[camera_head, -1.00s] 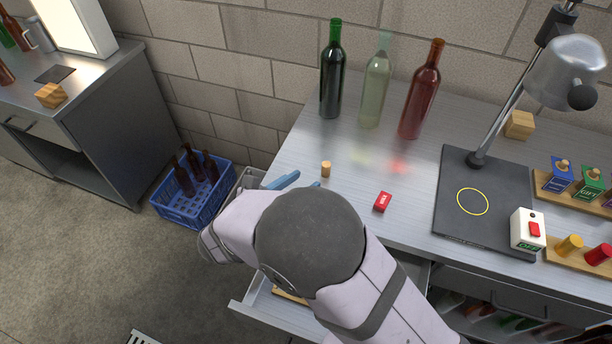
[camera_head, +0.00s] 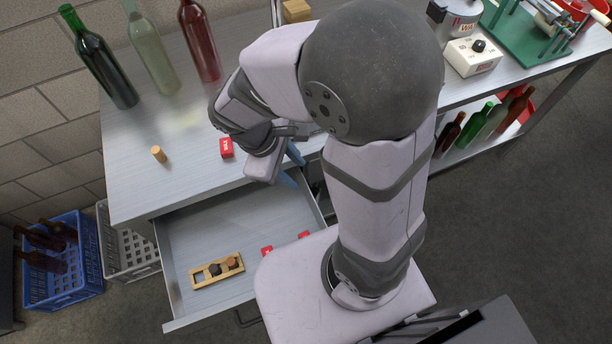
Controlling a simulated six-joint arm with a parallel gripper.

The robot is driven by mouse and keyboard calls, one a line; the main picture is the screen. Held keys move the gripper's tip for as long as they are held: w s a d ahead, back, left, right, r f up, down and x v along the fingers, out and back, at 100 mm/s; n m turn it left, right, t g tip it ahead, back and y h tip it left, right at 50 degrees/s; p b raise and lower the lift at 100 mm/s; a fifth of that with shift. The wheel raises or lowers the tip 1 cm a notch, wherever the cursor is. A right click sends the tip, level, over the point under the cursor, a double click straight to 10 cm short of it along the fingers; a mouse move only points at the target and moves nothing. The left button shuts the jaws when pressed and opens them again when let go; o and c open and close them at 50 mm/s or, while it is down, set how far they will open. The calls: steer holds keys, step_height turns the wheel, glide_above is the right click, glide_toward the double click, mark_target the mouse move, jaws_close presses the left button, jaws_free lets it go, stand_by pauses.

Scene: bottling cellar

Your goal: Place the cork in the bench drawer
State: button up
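The cork (camera_head: 158,154) is a small tan cylinder standing on the left part of the metal bench top (camera_head: 130,185), apart from my gripper. The bench drawer (camera_head: 180,303) is pulled open below the bench front. My gripper (camera_head: 290,165) is at the bench's front edge, above the back right of the drawer and to the right of the cork. Only bits of its blue fingers show; my arm hides the rest, so I cannot tell how far apart they are. The cork is not in it.
Three bottles, green (camera_head: 105,62), clear (camera_head: 154,55) and red (camera_head: 199,42), stand behind. The drawer's left middle is bare.

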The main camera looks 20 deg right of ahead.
mark_target(155, 150)
steer(key=s+m+y, duration=0.1)
steer(key=m, duration=0.2)
steer(key=s+d+m+y, duration=0.1)
steer(key=m, duration=0.2)
steer(key=s+d+m+y, duration=0.1)
steer(key=m+y, duration=0.1)
steer(key=m, duration=0.2)
steer(key=shift+s+d+r, duration=0.1)
steer(key=shift+s+r, duration=0.1)
steer(key=shift+s, duration=0.1)
steer(key=shift+o, duration=0.6)
